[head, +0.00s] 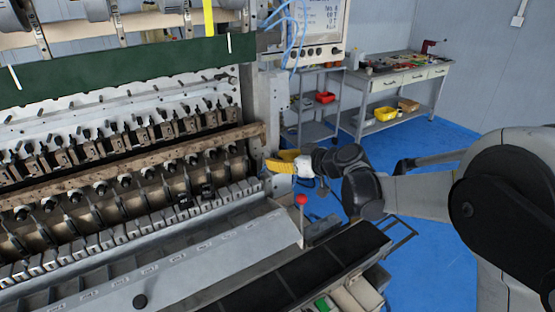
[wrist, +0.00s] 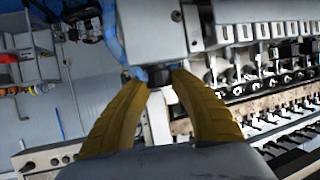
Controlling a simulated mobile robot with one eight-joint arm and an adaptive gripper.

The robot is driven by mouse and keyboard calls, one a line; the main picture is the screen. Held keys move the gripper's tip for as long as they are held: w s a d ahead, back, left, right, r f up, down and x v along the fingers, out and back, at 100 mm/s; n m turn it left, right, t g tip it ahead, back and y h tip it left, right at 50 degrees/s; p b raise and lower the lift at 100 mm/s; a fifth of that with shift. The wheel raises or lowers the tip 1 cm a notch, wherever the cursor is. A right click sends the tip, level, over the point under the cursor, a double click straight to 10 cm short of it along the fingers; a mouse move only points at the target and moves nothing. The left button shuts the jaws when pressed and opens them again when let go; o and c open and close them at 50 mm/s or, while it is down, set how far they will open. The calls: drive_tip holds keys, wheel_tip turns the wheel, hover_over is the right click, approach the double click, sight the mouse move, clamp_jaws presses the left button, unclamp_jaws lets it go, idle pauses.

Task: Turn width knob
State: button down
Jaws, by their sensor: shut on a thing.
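In the wrist view the two yellow fingers of my gripper (wrist: 162,80) close around a small dark knob (wrist: 160,74) on the grey machine body. The knob, which I take for the width knob, shows only partly between the fingertips; its markings and turn angle cannot be read. In the head view my gripper (head: 270,164) reaches from the right to the right end of the coil winder (head: 120,150). The knob is hidden there behind the fingers.
A red-topped lever (head: 301,200) stands just below my gripper. A monitor (head: 312,22) with blue cables hangs above. Behind are a shelf cart (head: 318,130) and a workbench (head: 400,78).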

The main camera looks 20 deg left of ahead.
drive_tip(key=shift+f, duration=0.1)
idle(0.3)
drive_tip(key=c, duration=1.1)
unclamp_jaws()
drive_tip(key=shift+o, duration=0.2)
drive_tip(key=v, duration=1.2)
